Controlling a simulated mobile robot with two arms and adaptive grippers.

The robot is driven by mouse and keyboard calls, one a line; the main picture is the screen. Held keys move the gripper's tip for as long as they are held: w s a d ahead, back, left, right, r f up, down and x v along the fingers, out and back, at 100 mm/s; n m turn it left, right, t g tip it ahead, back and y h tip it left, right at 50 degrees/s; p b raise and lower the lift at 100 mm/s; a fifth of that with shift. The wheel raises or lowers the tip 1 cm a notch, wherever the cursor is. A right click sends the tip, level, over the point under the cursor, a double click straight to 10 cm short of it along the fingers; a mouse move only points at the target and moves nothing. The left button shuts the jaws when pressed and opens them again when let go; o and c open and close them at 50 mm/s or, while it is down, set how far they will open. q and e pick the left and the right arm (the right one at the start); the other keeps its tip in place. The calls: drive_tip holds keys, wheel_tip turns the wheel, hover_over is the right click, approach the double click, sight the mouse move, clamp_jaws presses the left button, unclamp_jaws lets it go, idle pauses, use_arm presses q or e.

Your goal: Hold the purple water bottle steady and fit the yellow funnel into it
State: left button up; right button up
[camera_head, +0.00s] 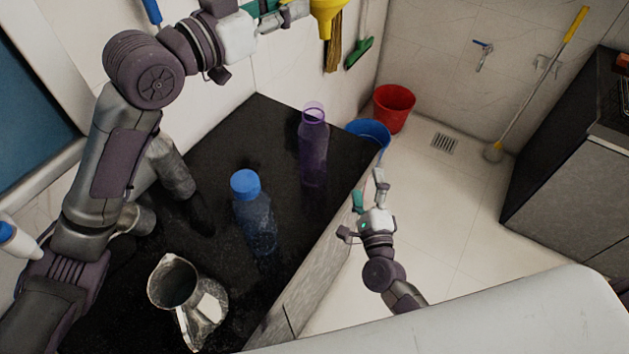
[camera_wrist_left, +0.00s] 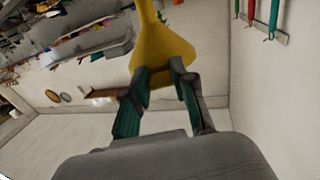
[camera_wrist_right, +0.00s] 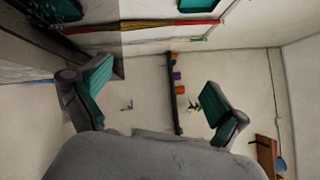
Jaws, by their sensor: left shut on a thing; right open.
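The purple water bottle (camera_head: 313,148) stands upright on the dark counter, its open mouth up. My left gripper (camera_head: 304,10) is at the top edge of the head view, shut on the yellow funnel (camera_head: 328,16), above and apart from the bottle. The left wrist view shows the funnel (camera_wrist_left: 165,58) between the left fingers (camera_wrist_left: 160,74), gripped at its wide part. My right gripper (camera_head: 368,190) is open and empty, beyond the counter's right edge, right of and below the bottle in the head view. The right wrist view shows its spread fingers (camera_wrist_right: 160,78) with nothing between them.
A blue-capped bottle (camera_head: 256,218) and a metal pitcher (camera_head: 207,302) stand on the counter (camera_head: 262,118), nearer than the purple bottle. Blue (camera_head: 371,132) and red (camera_head: 394,106) buckets stand on the floor behind. The floor right of the counter is mostly clear.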

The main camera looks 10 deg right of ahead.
sight(313, 141)
use_arm(q)
drive_tip(key=shift+a, duration=0.15)
use_arm(e)
drive_tip(key=a+r+m+g+h, duration=0.1)
drive_tip(key=a+r+m, duration=0.4)
drive_tip(key=a+m, duration=0.85)
drive_tip(key=shift+m+g, duration=0.3)
drive_tip(key=shift+m, duration=0.55)
drive_tip(key=w+d, duration=0.1)
drive_tip(key=w, duration=0.2)
drive_tip(key=w+d, duration=0.1)
drive_tip(key=w, duration=0.3)
drive_tip(key=w+d, duration=0.1)
drive_tip(key=w, duration=0.3)
drive_tip(key=shift+w+d+f, duration=0.15)
drive_tip(key=shift+w+d, duration=0.1)
drive_tip(key=shift+d, duration=0.05)
drive_tip(key=c, duration=1.2)
use_arm(q)
wheel_tip(313, 141, down, 17)
drive_tip(key=s+n+t+y, duration=0.1)
drive_tip(key=y, duration=0.1)
drive_tip(key=shift+s+a+n+t, duration=0.2)
drive_tip(key=shift+a+n+t, duration=0.15)
drive_tip(key=shift+n+t, duration=0.05)
